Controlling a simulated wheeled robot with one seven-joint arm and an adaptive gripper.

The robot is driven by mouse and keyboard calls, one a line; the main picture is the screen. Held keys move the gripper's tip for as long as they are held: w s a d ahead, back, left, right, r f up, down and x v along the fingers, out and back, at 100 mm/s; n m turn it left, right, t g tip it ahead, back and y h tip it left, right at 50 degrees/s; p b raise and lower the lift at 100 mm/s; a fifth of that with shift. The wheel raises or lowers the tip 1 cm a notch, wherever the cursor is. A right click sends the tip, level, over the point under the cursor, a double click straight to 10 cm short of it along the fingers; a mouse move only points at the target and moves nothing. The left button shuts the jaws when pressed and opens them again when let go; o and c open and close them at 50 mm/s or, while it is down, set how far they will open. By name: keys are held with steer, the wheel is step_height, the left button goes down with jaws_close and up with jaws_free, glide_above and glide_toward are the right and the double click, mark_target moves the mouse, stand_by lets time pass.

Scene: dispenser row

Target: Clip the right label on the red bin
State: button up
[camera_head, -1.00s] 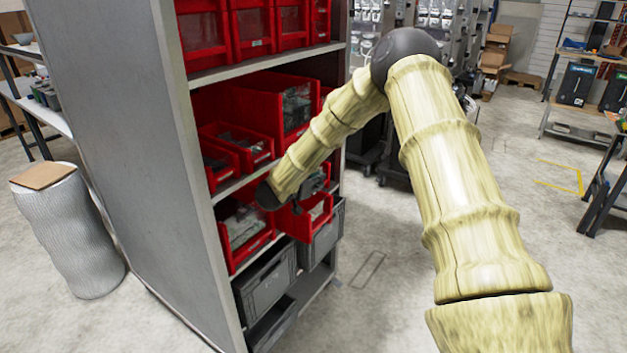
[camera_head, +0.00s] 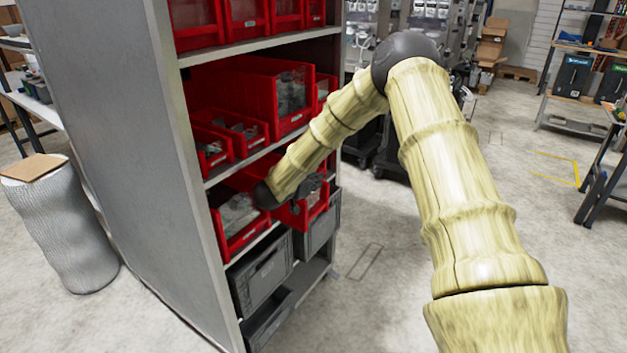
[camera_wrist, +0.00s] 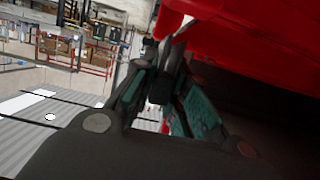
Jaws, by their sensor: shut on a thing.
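My gripper (camera_head: 306,186) is at the front of the lower red-bin shelf in the head view, close to a red bin (camera_head: 316,207) and partly hidden by my forearm. A red bin surface (camera_wrist: 250,40) fills the upper right of the wrist view, close beyond the fingers. I cannot tell whether the label touches it.
More red bins (camera_head: 280,95) stand on the shelf above. Grey crates (camera_head: 263,275) sit below. The shelf's grey side panel (camera_head: 120,130) is at the left. The floor (camera_head: 370,300) right of the shelf is clear.

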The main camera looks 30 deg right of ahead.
steer(key=shift+f+b, duration=0.55)
steer(key=shift+f, duration=1)
steer(key=o, duration=0.9)
steer(key=v, duration=1.2)
steer(key=shift+s, duration=0.1)
